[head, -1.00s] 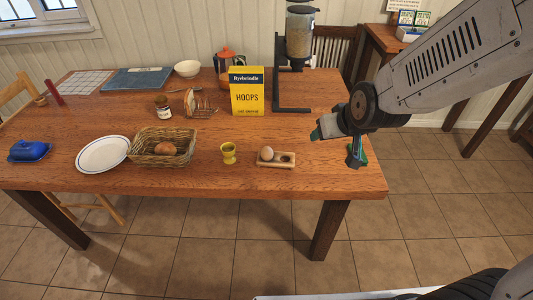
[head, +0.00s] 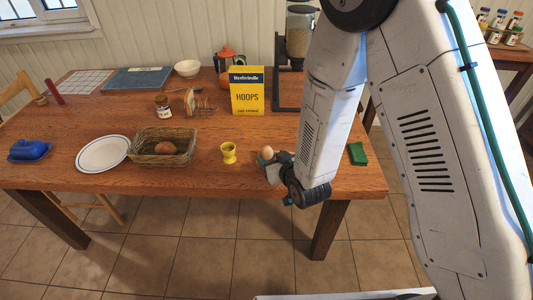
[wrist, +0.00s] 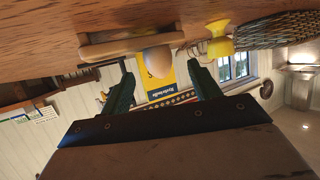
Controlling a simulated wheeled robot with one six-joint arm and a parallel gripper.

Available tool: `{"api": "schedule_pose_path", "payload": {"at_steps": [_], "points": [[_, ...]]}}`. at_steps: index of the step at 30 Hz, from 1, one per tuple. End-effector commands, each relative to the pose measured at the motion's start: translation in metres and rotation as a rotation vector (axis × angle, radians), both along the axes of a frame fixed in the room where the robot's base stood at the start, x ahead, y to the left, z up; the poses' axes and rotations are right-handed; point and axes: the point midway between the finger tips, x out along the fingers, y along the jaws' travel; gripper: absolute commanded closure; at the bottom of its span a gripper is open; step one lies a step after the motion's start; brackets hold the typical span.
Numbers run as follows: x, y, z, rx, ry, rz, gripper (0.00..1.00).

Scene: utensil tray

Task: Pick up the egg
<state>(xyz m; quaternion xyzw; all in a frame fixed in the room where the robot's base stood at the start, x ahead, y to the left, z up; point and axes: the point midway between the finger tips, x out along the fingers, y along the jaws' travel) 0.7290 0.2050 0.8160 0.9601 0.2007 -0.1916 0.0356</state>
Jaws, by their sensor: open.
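The brown egg (head: 267,152) sits upright in a small wooden holder near the table's front edge. In the wrist view, which is upside down, the egg (wrist: 157,62) shows between my two dark green fingers, with the wooden holder (wrist: 130,42) along it. My gripper (wrist: 160,72) is open, with a gap on both sides of the egg. I cannot tell how far the fingertips reach along the egg. In the head view my gripper (head: 275,165) is low at the holder and hides most of it.
A yellow egg cup (head: 228,153) stands left of the egg. Further left are a wicker basket (head: 146,153) with a brown item (head: 166,148) in it and a white plate (head: 91,154). A yellow cereal box (head: 246,96) stands behind. A green block (head: 357,153) lies to the right.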

Motion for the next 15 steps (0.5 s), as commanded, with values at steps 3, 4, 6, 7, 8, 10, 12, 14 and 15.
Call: {"api": "schedule_pose_path", "payload": {"at_steps": [3,4,6,7,8,10,12,14,15], "points": [[0.015,0.005,-0.009,0.0,0.0,0.0,0.38],[0.019,0.006,-0.011,0.0,0.0,0.0,0.38],[0.028,0.01,-0.015,0.0,0.0,0.0,0.38],[0.031,0.011,-0.017,0.0,0.001,0.0,0.38],[0.034,0.012,-0.018,0.0,0.0,0.0,0.38],[0.038,0.014,-0.019,0.0,0.0,-0.001,0.38],[0.04,0.015,-0.02,0.0,0.0,-0.001,0.38],[0.04,0.015,-0.02,0.0,0.0,-0.001,0.38],[0.04,0.015,-0.02,0.0,0.0,-0.001,0.38]]}}
